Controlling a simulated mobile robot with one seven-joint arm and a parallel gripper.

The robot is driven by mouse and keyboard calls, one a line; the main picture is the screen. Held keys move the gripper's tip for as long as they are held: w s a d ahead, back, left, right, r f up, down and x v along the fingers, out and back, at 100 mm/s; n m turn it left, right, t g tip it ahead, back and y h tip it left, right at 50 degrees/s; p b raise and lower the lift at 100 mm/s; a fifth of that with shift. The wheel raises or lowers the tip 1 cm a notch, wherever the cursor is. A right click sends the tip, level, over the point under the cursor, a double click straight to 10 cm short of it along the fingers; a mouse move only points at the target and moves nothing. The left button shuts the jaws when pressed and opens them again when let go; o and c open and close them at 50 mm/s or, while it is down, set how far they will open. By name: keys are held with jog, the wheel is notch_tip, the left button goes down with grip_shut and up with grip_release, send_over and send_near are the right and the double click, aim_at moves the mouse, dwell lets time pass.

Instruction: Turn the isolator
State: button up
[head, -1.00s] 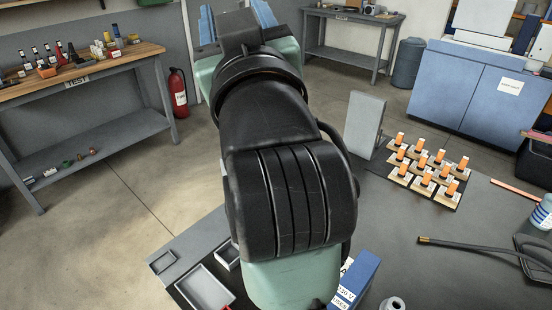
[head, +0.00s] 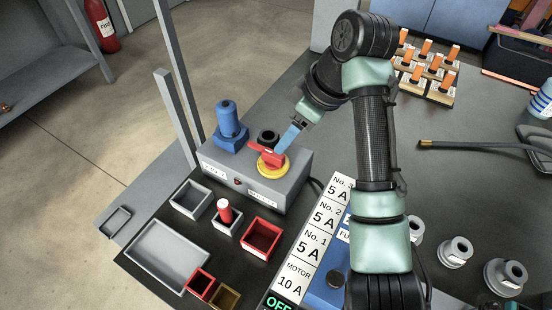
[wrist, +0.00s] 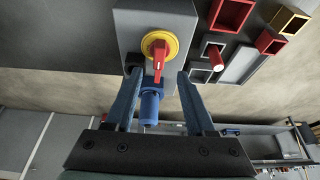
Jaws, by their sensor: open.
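The isolator is a red handle (head: 264,154) on a yellow disc (head: 274,167), set on top of a grey box (head: 255,185) with white labels. In the wrist view the red handle (wrist: 159,52) lies ahead, its narrow end pointing toward the gap between my fingers; the yellow disc (wrist: 173,45) is around it. My gripper (head: 286,142) is just above and beside the handle in the head view. In the wrist view my gripper (wrist: 159,74) is open and empty, a finger on each side. I cannot tell whether a finger touches the handle.
A blue fitting (head: 229,125) and a black round part (head: 268,138) stand close to the handle. Small grey and red trays, one red tray (head: 262,238) among them, lie in front of the box. A labelled fuse panel (head: 318,240) is to the right.

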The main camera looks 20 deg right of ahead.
aim_at(274, 154)
jog(key=b+x, duration=0.1)
jog(key=x, duration=0.7)
jog(key=shift+w, duration=0.1)
jog(key=shift+c, duration=0.2)
grip_shut()
